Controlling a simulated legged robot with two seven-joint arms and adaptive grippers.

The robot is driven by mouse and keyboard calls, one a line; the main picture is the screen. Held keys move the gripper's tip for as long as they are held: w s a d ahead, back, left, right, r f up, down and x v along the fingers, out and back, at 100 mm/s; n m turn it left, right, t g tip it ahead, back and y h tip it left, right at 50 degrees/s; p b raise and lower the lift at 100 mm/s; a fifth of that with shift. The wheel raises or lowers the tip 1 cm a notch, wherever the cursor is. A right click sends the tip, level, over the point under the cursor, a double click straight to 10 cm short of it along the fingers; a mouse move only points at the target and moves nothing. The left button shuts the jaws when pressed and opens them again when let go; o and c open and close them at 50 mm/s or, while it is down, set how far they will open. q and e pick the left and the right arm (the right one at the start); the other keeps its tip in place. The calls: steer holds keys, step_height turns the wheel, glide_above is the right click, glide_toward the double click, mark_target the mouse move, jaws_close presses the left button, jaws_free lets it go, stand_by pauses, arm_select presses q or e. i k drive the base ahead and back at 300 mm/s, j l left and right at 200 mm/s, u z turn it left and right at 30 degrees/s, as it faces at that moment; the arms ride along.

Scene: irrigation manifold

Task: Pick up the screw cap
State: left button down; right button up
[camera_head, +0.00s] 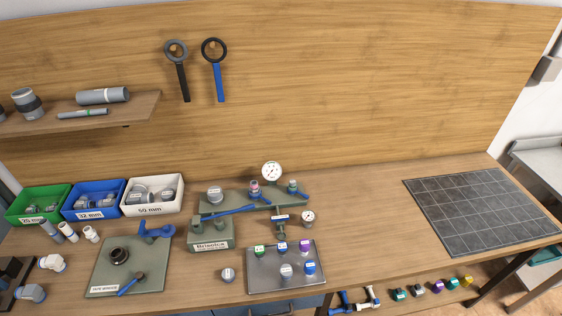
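Neither of my grippers is in view. A small grey, round cap-like piece (228,275) sits alone on the wooden bench near its front edge, left of the metal tray (268,284). I cannot tell for sure whether it is the screw cap. On the tray stand several small cap-like pieces: a green one (259,251), a blue-topped one (282,247), a purple one (305,246), a grey one (286,271) and a blue one (310,267). Their labels are too small to read.
Behind the tray stands the manifold (240,200) with blue levers and a gauge (271,171). A green mat (105,277) holds a dark ring and a blue-handled tool. Bins (153,209) line the back left. Bare bench lies right of the tray, before the black grid mat (480,215).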

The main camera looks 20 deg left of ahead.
mark_target(228, 276)
steer(key=j+u, duration=0.25)
steer(key=u, duration=0.25)
steer(key=k+j+u, duration=0.1)
steer(key=j+u, duration=0.2)
steer(key=u, duration=0.15)
